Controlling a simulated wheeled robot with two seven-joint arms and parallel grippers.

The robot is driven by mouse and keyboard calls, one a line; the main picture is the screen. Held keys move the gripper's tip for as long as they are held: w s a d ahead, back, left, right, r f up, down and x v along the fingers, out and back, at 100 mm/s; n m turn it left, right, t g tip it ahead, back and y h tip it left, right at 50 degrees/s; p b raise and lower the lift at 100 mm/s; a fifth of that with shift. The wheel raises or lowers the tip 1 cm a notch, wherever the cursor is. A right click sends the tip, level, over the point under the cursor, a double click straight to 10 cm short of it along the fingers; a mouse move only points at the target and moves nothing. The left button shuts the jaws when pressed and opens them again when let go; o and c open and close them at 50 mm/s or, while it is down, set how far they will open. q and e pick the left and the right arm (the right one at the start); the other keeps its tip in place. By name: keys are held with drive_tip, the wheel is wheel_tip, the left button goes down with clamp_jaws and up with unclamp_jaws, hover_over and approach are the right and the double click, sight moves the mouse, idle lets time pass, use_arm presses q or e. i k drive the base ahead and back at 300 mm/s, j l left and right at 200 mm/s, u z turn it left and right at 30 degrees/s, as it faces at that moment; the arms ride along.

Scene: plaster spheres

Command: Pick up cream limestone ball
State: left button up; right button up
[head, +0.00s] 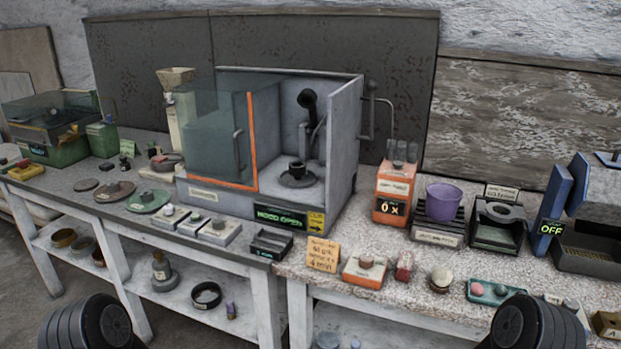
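A small cream, rounded object (441,277) sits on the right-hand counter, and it may be the cream limestone ball. It looks seated in a brownish holder, but it is too small to be sure. Dark ribbed parts of my two arms show at the bottom left and bottom right edges. No gripper fingers are visible, and nothing is seen held.
A red block (404,266) and an orange box (365,272) stand left of the cream object. Behind are a purple pot (443,202) on a stand and an orange box marked 0 x (393,190). A glass-fronted cabinet (270,140) stands on the left counter.

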sight(441, 277)
drive_tip(key=i+j+z, duration=0.45)
drive_tip(key=j, duration=0.25)
drive_tip(key=i+j+z, duration=0.25)
drive_tip(key=j, duration=0.2)
